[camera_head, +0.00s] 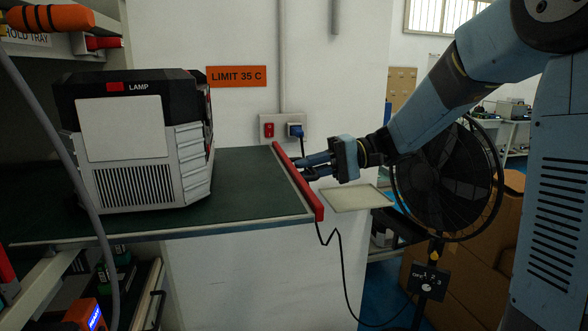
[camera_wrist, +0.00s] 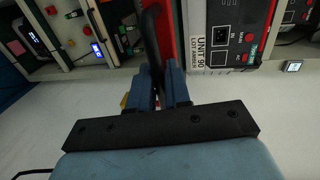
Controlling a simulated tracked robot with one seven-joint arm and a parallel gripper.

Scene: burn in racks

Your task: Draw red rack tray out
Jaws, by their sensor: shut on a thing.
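The red rack tray has a dark green top (camera_head: 240,180) and a red front strip (camera_head: 310,197), and extends level from the rack at left. A black and white unit marked LAMP (camera_head: 125,145) stands on it. My gripper (camera_head: 308,167) is at the red strip, on its right side. In the wrist view, my gripper's blue fingers (camera_wrist: 160,80) are shut on a dark curved handle (camera_wrist: 150,35) in front of the red strip (camera_wrist: 166,28). The fingers hide part of the handle.
A black fan (camera_head: 447,180) stands right of the tray, behind my arm, with cardboard boxes (camera_head: 480,265) near it. A pale flat panel (camera_head: 352,198) lies just beyond the strip. A grey cable (camera_head: 75,165) hangs before the rack. A wall socket (camera_head: 281,129) is behind.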

